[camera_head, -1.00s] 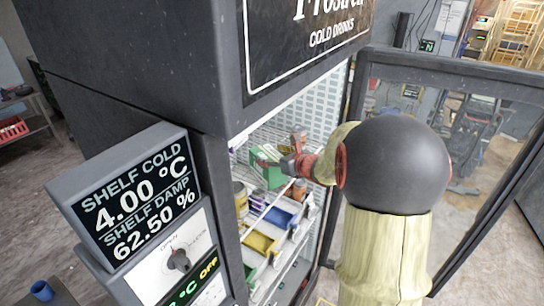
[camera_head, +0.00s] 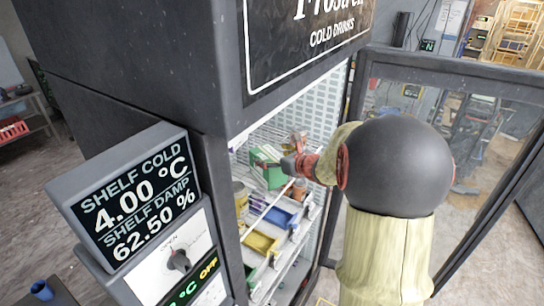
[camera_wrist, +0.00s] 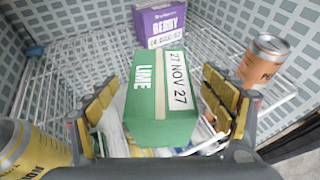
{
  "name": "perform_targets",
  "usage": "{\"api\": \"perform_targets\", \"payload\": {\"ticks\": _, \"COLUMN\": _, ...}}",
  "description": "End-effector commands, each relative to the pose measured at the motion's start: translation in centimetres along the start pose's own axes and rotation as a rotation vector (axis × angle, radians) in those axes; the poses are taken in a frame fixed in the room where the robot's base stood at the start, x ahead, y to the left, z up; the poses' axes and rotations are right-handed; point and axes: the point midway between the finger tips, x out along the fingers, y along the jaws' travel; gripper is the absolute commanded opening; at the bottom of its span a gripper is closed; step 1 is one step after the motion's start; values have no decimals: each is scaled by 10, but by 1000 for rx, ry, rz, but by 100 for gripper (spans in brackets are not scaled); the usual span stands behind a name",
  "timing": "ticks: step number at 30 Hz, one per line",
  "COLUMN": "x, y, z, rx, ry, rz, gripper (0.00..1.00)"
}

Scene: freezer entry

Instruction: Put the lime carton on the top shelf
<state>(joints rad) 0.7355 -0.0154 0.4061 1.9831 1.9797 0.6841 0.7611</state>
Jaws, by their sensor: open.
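The lime carton (camera_wrist: 158,110) is a green box with a pale stripe, "LIME" on one side and a date label. In the wrist view it is between the two yellow-padded fingers of my gripper (camera_wrist: 158,88). The fingers are open, with a gap on each side of the carton. In the head view the green carton (camera_head: 266,170) is inside the cooler at the upper wire shelf (camera_wrist: 62,80), and my gripper (camera_head: 287,164) is beside it. The carton's underside is hidden, so its contact with the shelf cannot be seen.
A purple berry carton (camera_wrist: 160,24) stands behind. An orange can (camera_wrist: 262,58) is at right and a yellow can (camera_wrist: 32,150) at near left. Coloured bins (camera_head: 260,243) sit lower down. The glass door (camera_head: 460,130) stands open at right.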

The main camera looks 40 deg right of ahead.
Motion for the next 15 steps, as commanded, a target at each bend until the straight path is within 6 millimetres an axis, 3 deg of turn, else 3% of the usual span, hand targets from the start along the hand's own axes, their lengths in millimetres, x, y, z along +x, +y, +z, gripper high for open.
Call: {"api": "perform_targets", "payload": {"ticks": 15, "x": -98, "y": -1, "z": 0, "rx": 0, "ry": -2, "rz": -4, "gripper": 82}}
